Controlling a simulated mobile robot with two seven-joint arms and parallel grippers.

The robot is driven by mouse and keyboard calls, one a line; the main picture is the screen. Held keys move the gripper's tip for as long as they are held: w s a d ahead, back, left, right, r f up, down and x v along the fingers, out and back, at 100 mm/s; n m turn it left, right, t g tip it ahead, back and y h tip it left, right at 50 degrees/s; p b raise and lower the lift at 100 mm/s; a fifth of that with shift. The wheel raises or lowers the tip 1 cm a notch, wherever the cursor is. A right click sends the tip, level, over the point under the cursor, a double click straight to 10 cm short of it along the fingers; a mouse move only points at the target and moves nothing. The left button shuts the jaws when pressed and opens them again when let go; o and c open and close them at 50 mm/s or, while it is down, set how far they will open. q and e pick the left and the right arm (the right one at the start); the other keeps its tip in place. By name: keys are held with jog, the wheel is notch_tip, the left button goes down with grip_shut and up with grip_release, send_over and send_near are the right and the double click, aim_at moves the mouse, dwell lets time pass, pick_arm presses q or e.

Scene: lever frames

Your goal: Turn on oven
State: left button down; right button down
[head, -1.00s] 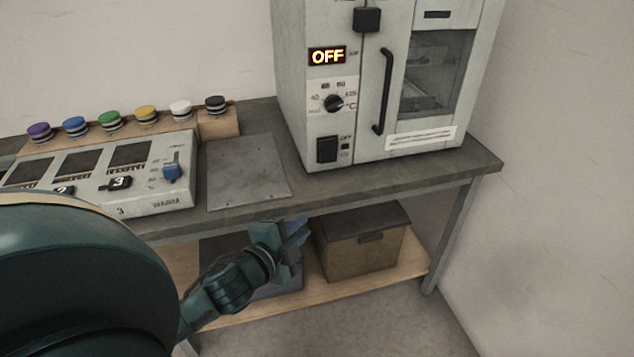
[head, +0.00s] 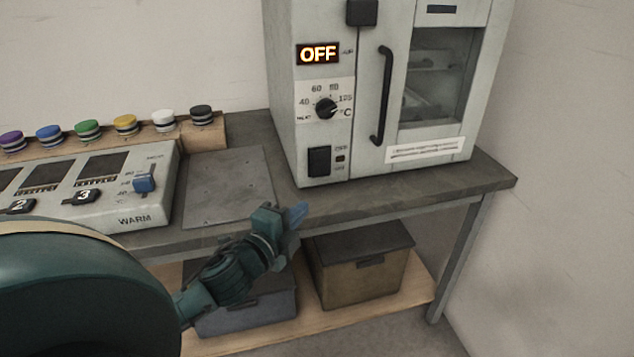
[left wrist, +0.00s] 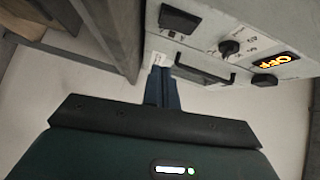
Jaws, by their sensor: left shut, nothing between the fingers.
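The oven (head: 312,150) is a pale grey cabinet on the bench with a lit display (head: 318,54) reading OFF. Below the display are a round black temperature knob (head: 325,108) and a black rocker switch (head: 319,161). The oven door with its black vertical handle (head: 382,95) is closed. My left gripper (head: 299,214) is shut and empty, at the bench's front edge, below and in front of the switch and apart from it. In the left wrist view, the gripper's blue fingers (left wrist: 162,88) point toward the oven, with the switch (left wrist: 180,19) and display (left wrist: 275,61) showing. My right gripper is not seen.
A control panel (head: 120,215) with numbered black switches and a blue slider stands left on the bench. Coloured knobs sit on a wooden strip behind it. A flat grey plate (head: 228,188) lies beside the oven. Two boxes, one brown (head: 362,280), stand on the lower shelf.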

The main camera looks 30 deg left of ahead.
pick_arm(q)
send_near(326, 174)
jog(key=w+d, duration=0.2)
jog(key=shift+w+d+r, duration=0.15)
jog(key=shift+w+d, duration=0.15)
jog(key=shift+w, duration=0.05)
jog(key=shift+w+a+f, duration=0.15)
jog(key=shift+w+a, duration=0.45)
jog(key=shift+w+a+f, duration=0.15)
jog(key=shift+w+a, duration=0.4)
jog(key=shift+w, duration=0.05)
jog(key=shift+w+a, duration=0.3)
jog(key=shift+a, duration=0.05)
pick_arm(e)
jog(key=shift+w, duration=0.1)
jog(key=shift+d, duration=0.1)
